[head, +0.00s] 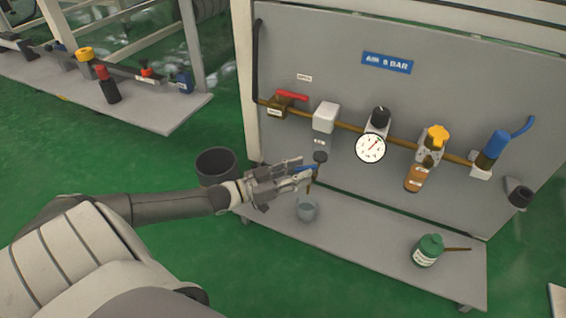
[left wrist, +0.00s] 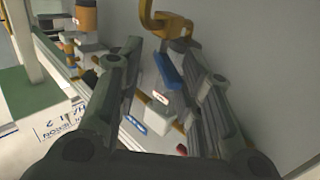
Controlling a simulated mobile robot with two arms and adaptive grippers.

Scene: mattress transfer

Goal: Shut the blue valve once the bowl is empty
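The blue valve lever (head: 307,168) sits below the filter, beside a dark knob. The filter has a white head (head: 325,117) and a greyish bowl (head: 321,143) below; the level inside is too small to make out. A clear cup (head: 307,209) stands under the drain on the shelf, seemingly with some liquid. My right gripper is not in view.
The brass pipe carries a red-handled valve (head: 291,95), a gauge (head: 370,148), an amber lubricator bowl (head: 414,178) and a blue fitting (head: 496,146). A green bottle (head: 428,250) stands on the shelf (head: 365,245). A dark bin (head: 216,164) is behind my left forearm.

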